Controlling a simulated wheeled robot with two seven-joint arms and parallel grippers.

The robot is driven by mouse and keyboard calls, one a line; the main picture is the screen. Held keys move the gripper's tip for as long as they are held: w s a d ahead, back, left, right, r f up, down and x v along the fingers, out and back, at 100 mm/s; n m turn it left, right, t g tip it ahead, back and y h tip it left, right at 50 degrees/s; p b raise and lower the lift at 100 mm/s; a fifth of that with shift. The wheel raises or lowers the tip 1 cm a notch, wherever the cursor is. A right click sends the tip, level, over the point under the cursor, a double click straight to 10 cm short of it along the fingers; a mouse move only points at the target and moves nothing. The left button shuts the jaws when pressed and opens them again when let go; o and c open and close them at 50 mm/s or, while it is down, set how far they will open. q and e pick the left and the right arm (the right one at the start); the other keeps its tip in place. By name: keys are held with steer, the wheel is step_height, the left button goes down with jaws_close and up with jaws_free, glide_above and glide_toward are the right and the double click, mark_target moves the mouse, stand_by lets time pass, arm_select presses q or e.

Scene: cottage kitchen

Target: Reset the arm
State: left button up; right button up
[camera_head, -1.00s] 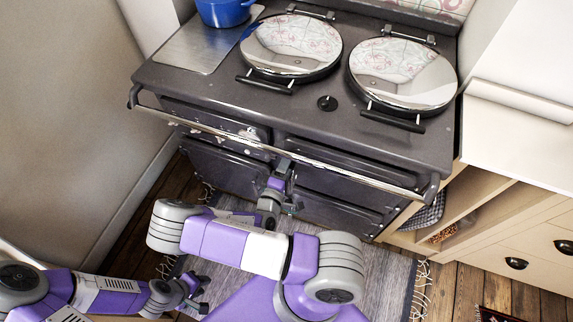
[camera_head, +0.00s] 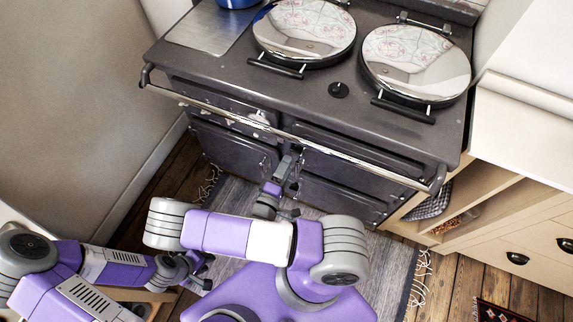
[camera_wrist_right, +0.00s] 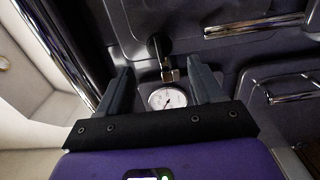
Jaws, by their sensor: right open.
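In the head view my right gripper (camera_head: 287,160) is at the front of the dark range cooker (camera_head: 300,108), below its long front rail. In the right wrist view the same gripper (camera_wrist_right: 160,75) is open, its two fingers apart with nothing held between them. A small metal latch (camera_wrist_right: 168,72) and a round white gauge (camera_wrist_right: 166,98) on the cooker front show between and beyond the fingers. My left gripper (camera_head: 203,272) is low at the left, over the floor, apart from the cooker; its jaws are too small to read.
The chrome rail (camera_head: 300,138) crosses the cooker front. A cream cabinet (camera_head: 515,235) with open shelves stands at the right, and a plain wall (camera_head: 75,110) at the left. A grey fringed rug (camera_head: 390,265) lies on the wooden floor. A blue pot (camera_head: 237,3) sits on top.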

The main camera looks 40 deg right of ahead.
stand_by(0.3)
steer(key=s+a+f+m+g+y+p, duration=0.1)
steer(key=s+a+f+m+g+y, duration=0.15)
steer(key=f+y, duration=0.35)
steer(key=s+a+f+m+g+y, duration=0.1)
steer(key=s+a+f+g+y, duration=0.2)
steer(key=f, duration=0.4)
steer(key=a+r+m+g+y+p, duration=0.1)
steer(key=a+r+m+y, duration=0.3)
steer(key=a+y, duration=0.7)
steer(key=shift+s+a+r+m+g, duration=0.2)
steer(key=shift+s+a+m+g, duration=0.15)
steer(key=shift+g, duration=0.3)
